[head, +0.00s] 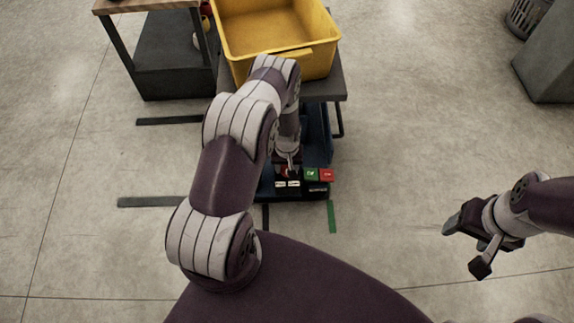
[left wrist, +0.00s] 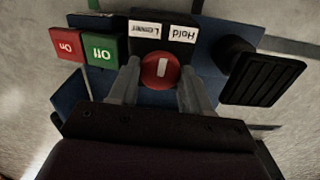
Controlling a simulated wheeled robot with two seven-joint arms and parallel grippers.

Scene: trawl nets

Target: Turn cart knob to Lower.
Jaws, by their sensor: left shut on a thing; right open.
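The red round knob (left wrist: 155,72) with a white mark sits on the cart's control panel. In the left wrist view its mark runs roughly up and down, toward the gap between the upside-down labels Lower (left wrist: 145,30) and Hold (left wrist: 183,32). My left gripper (head: 289,167) is over the panel and shut on the knob, one finger on each side of it. In the head view the knob is mostly hidden by the gripper. My right gripper (head: 466,243) is open and empty, over the floor at the right.
A black pedal-like block (left wrist: 268,78) is on the other side. The yellow bin (head: 318,62) rests on the cart; a workbench (head: 150,5) stands left.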

